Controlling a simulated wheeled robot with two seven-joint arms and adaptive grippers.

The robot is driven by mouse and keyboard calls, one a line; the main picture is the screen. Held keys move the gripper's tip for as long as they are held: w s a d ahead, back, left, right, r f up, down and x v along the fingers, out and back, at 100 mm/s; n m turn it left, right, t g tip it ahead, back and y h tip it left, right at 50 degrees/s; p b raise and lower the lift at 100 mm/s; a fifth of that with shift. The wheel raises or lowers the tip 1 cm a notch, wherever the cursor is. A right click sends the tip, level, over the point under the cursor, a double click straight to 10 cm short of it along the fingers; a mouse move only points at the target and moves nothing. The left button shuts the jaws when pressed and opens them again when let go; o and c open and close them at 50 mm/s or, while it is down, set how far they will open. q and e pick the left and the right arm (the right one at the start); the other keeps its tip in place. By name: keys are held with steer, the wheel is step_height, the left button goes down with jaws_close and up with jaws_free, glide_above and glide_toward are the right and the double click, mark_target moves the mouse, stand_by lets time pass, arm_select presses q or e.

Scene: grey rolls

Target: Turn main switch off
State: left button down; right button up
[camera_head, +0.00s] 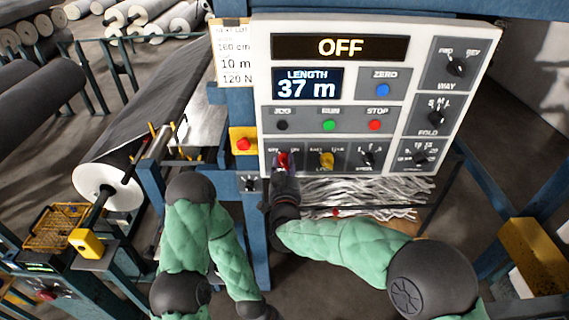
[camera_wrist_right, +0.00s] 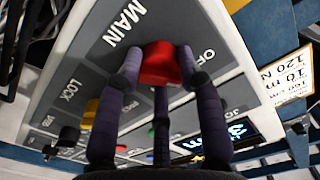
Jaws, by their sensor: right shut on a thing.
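The main switch is a red knob (camera_head: 283,158) at the lower left of the light control panel (camera_head: 395,75). It also shows in the right wrist view (camera_wrist_right: 160,63), beside the word MAIN, with OFF printed to its right there. My right gripper (camera_head: 284,172) is shut on this knob; in the right wrist view its dark fingers (camera_wrist_right: 160,72) press on it from both sides. They hide part of the knob, so its exact pointing direction is hard to tell. The panel's top display (camera_head: 340,47) reads OFF. My left arm is folded at lower left; its gripper is out of view.
A yellow selector (camera_head: 326,159) and black dials stand right of the red knob. Green (camera_head: 329,125) and red (camera_head: 375,125) buttons sit above. A red button on a yellow box (camera_head: 243,143) is left of the panel. Shredded strips (camera_head: 375,192) lie below it.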

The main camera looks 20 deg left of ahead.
steer(key=shift+n+p, duration=0.35)
steer(key=shift+n, duration=0.75)
steer(key=o, duration=1.1)
steer(key=shift+o, duration=0.2)
steer(key=v, duration=1.2)
